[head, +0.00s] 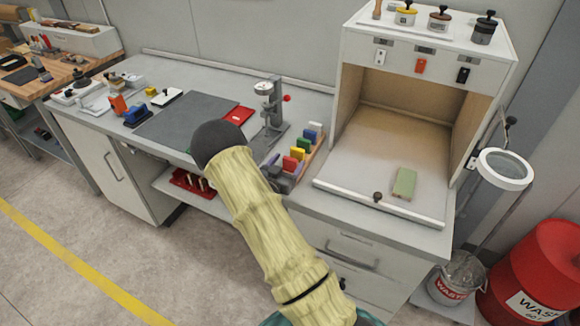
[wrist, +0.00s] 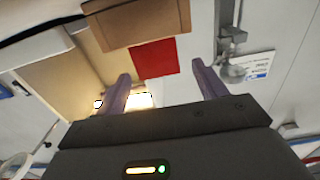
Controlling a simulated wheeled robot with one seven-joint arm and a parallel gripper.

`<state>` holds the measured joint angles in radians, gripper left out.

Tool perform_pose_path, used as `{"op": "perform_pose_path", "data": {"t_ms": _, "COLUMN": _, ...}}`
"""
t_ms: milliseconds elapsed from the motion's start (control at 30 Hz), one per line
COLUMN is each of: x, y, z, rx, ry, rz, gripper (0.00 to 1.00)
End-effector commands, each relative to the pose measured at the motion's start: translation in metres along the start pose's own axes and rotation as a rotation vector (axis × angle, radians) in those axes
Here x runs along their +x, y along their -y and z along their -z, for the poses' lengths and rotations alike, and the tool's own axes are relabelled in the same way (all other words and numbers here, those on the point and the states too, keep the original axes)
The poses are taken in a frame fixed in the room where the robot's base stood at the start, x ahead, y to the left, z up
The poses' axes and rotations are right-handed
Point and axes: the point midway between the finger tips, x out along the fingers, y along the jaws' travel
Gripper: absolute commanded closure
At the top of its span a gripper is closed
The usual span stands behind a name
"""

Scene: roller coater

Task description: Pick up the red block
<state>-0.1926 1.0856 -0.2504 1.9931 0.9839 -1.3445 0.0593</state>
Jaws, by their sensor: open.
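The red block (head: 290,164) stands in a wooden rack (head: 317,157) on the counter, at the near end of a row with yellow, green, blue and white blocks. In the upside-down wrist view the red block (wrist: 154,58) shows beyond the fingertips, between the two finger lines, standing out of the brown rack (wrist: 135,25). My gripper (wrist: 163,85) is open and empty, with purple fingers either side of a gap. In the head view my gripper (head: 285,167) is close by the red block and partly hidden behind my arm; I cannot tell the exact gap.
A metal press (head: 270,108) with a red knob stands left of the rack. An open booth (head: 385,150) with a green block (head: 404,183) stands right. A dark mat (head: 190,118) and a red flat piece (head: 239,115) lie left on the counter.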

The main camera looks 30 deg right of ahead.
Motion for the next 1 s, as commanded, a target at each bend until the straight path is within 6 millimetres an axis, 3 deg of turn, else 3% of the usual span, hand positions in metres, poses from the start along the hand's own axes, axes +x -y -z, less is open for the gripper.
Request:
{"op": "perform_pose_path", "data": {"t_ms": 333, "x": -0.0004, "y": 0.0000, "z": 0.0000, "rx": 0.000, "ry": 0.000, "rz": 0.000, "gripper": 0.29}}
{"op": "perform_pose_path", "data": {"t_ms": 600, "x": -0.0005, "y": 0.0000, "z": 0.0001, "rx": 0.001, "ry": 0.000, "rz": 0.000, "gripper": 0.77}}
{"op": "perform_pose_path", "data": {"t_ms": 1000, "x": -0.0004, "y": 0.0003, "z": 0.0065, "rx": 0.001, "ry": -0.001, "rz": 0.000, "gripper": 0.78}}
